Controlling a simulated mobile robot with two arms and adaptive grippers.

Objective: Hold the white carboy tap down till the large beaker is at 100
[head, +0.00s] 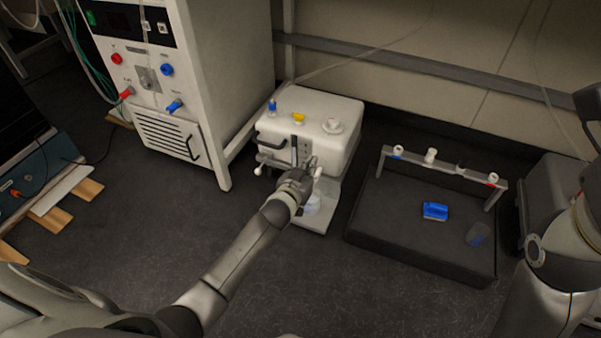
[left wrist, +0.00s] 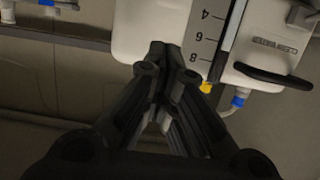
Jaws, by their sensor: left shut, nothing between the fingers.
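The white carboy (head: 312,128) stands on a pale stand against the back wall. My left gripper (head: 312,166) is at the carboy's front right, beside a small white knob (head: 318,173) that looks like the tap. Its fingers (left wrist: 172,62) are shut and empty, with their tips close to the carboy wall. I cannot tell whether they touch the tap. A clear beaker (head: 312,206) stands on the stand's base below the gripper, partly hidden by it. Its level cannot be read. My right gripper is out of view.
A white cabinet unit (head: 170,140) with coloured connectors stands left of the carboy. A black tray (head: 400,240) with a rail (head: 440,165) and a blue item (head: 435,211) lies to the right. The dark floor in front is clear.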

